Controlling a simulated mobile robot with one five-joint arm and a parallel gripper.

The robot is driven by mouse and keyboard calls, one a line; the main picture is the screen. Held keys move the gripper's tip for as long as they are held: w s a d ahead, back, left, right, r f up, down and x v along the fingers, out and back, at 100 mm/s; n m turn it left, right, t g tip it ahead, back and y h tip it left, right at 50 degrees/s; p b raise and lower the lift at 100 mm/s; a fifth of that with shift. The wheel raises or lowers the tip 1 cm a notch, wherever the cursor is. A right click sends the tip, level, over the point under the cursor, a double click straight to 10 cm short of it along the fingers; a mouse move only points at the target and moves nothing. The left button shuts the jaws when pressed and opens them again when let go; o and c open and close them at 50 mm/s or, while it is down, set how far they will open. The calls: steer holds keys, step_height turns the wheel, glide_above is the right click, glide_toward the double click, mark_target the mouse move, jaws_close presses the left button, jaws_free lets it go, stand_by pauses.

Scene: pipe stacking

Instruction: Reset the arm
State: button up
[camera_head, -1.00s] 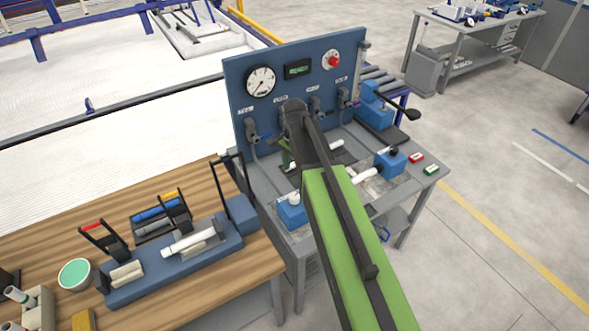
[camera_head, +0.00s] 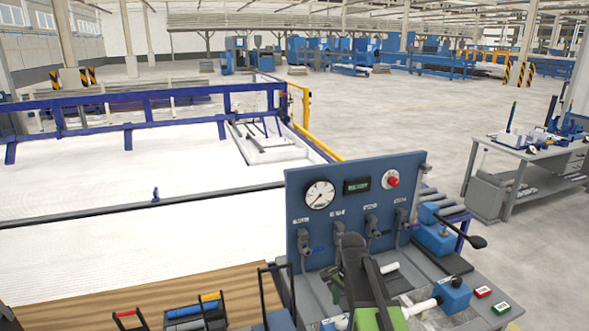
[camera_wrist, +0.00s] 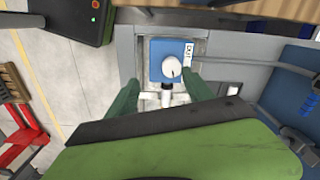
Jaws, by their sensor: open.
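My gripper (camera_wrist: 161,80) is open in the wrist view, its two green fingers spread and nothing held between them. Beyond and between the fingers is a blue block (camera_wrist: 160,49) with a white round end (camera_wrist: 172,67) and a white label beside it. A white pipe-like piece shows just below the block. In the head view my green and dark arm reaches over the grey bench (camera_head: 412,276) in front of the blue gauge panel (camera_head: 348,205). The fingertips cannot be made out clearly there.
A blue fixture with a white pipe (camera_head: 420,307) is right of my arm, near red (camera_head: 483,292) and green (camera_head: 502,308) blocks. A lever device (camera_head: 437,235) stands behind them. A wooden table (camera_head: 130,298) with a tool tray (camera_head: 195,317) is at left.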

steer(key=s+f+n+b, duration=0.4)
steer(key=s+f+n, duration=0.3)
steer(key=s+n, duration=0.4)
steer(key=shift+a, duration=0.15)
steer(key=shift+c, duration=0.4)
stand_by(1.0)
